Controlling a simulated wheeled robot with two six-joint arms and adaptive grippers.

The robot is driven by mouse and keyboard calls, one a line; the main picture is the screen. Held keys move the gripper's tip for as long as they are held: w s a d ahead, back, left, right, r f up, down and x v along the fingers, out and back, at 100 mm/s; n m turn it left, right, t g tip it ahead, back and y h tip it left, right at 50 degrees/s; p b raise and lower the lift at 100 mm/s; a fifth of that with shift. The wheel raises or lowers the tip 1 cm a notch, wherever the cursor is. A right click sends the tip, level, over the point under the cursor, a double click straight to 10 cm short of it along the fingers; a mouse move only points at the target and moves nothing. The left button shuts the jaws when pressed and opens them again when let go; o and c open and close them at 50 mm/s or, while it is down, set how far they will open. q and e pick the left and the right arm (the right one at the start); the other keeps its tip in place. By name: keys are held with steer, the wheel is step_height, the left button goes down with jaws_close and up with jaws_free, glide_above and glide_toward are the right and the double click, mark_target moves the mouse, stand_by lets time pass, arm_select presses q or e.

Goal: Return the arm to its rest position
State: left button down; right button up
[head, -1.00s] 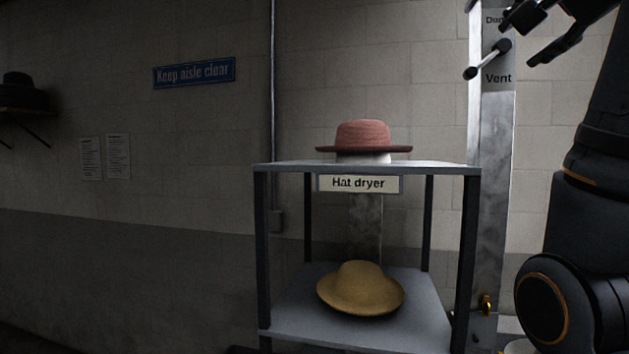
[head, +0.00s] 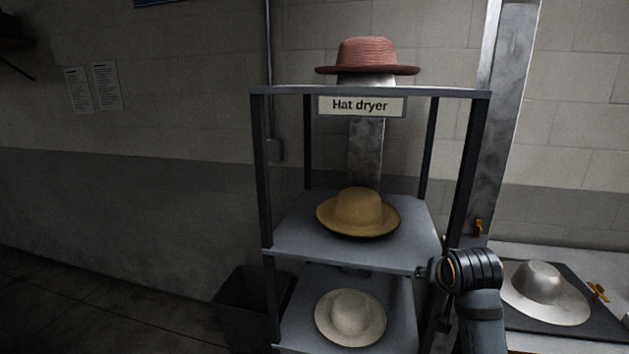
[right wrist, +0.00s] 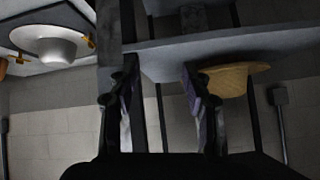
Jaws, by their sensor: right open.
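My right arm (head: 472,285) shows at the lower right in the head view, in front of the hat dryer's right side. My right gripper (right wrist: 160,78) shows in the right wrist view with its two fingers apart and nothing between them. The wrist picture appears upside down, and the dryer's shelf and a tan hat (right wrist: 236,79) show beyond the fingers. The gripper's fingers cannot be made out in the head view. My left gripper is not in view.
The hat dryer rack (head: 370,92) holds a red hat (head: 367,55) on top, the tan hat (head: 358,211) in the middle and a cream hat (head: 350,316) below. A silver hat-shaped form (head: 543,290) is at the right. A dark bin (head: 243,300) stands left of the rack.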

steer(key=s+a+f+n+g+y, duration=0.1)
steer(key=s+f+n+g, duration=0.2)
steer(key=s+f, duration=1.05)
steer(key=s+a+f+n+g, duration=0.2)
steer(key=s+f+n+g, duration=0.1)
steer(key=s+f, duration=1.05)
steer(key=s+d+f+g, duration=0.1)
steer(key=s+f, duration=0.1)
steer(key=f, duration=1.1)
steer(key=s+d+f, duration=0.2)
steer(key=f, duration=1)
steer(key=s+f+g, duration=0.1)
steer(key=s+f, duration=1.4)
steer(key=s, duration=0.3)
steer(key=shift+d+m, duration=0.4)
